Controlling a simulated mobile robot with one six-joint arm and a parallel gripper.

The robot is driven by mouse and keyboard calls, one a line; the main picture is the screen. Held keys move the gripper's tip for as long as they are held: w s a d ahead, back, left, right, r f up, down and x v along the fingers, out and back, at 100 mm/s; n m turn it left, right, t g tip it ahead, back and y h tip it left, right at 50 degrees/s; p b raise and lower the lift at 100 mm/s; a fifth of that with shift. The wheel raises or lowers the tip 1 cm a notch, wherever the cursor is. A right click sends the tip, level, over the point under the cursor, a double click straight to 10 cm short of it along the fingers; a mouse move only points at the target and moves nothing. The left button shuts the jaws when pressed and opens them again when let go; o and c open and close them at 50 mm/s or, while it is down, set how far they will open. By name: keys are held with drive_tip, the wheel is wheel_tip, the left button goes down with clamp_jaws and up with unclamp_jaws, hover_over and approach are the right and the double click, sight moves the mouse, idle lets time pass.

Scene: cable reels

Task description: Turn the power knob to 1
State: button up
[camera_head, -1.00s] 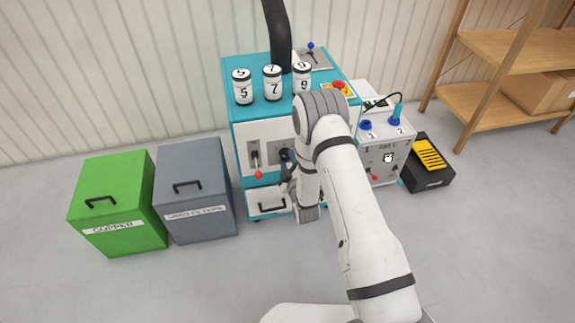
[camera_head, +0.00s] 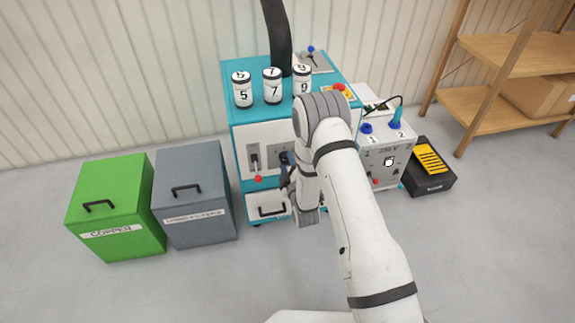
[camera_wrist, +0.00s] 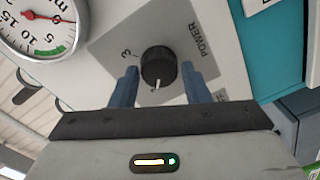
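The power knob (camera_wrist: 158,67) is round and black on a grey plate marked POWER in the wrist view. Its white pointer line faces the gripper's palm, toward the bottom of the picture. A 3 shows to the knob's upper left; another mark at the lower right is partly hidden by a finger. My gripper (camera_wrist: 159,68) is open, with one blue finger on each side of the knob and small gaps visible. I cannot tell whether the fingertips reach past its face. In the head view my arm hides most of the knob on the teal machine (camera_head: 236,140).
A round gauge (camera_wrist: 38,25) sits beside the knob plate. A red-tipped lever (camera_head: 257,170) is left of my gripper on the machine front. Green (camera_head: 115,205) and grey (camera_head: 195,200) bins stand left. A 230 V power box (camera_head: 385,160) stands right.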

drive_tip(key=o, duration=0.3)
drive_tip(key=p+v, duration=0.1)
drive_tip(key=v, duration=0.7)
drive_tip(key=shift+w+r, duration=0.1)
drive_tip(key=shift+r, duration=0.05)
idle(0.3)
drive_tip(key=w+d+r+m+g+h+p, duration=0.1)
drive_tip(key=w+r+m+p, duration=0.15)
drive_tip(key=r, duration=0.45)
drive_tip(key=w+d+r+m+g+h+p, duration=0.1)
drive_tip(key=w+d+r+g+p, duration=0.1)
drive_tip(key=r+p, duration=0.35)
drive_tip(key=s+d+r+m+g+h+p, duration=0.1)
drive_tip(key=s+d+r+m+g+p, duration=0.15)
drive_tip(key=r, duration=0.65)
drive_tip(key=s+d+r+m+g+h+p, duration=0.1)
drive_tip(key=s+d+r+m+p, duration=0.15)
drive_tip(key=r, duration=0.55)
drive_tip(key=s+d+r+m+g+p, duration=0.2)
drive_tip(key=s+r+p, duration=0.1)
drive_tip(key=s+r, duration=0.4)
drive_tip(key=s+d+r+m+g+h+p, duration=0.1)
drive_tip(key=s+d+r+m+g+p, duration=0.2)
drive_tip(key=s+r, duration=0.5)
drive_tip(key=s+d+r+m+g+p, duration=0.2)
drive_tip(key=s+d+r+p, duration=0.1)
drive_tip(key=s+r, duration=0.5)
drive_tip(key=shift+s+m+g+p, duration=0.35)
drive_tip(key=shift+s+p, duration=0.25)
drive_tip(key=shift+s, duration=1.25)
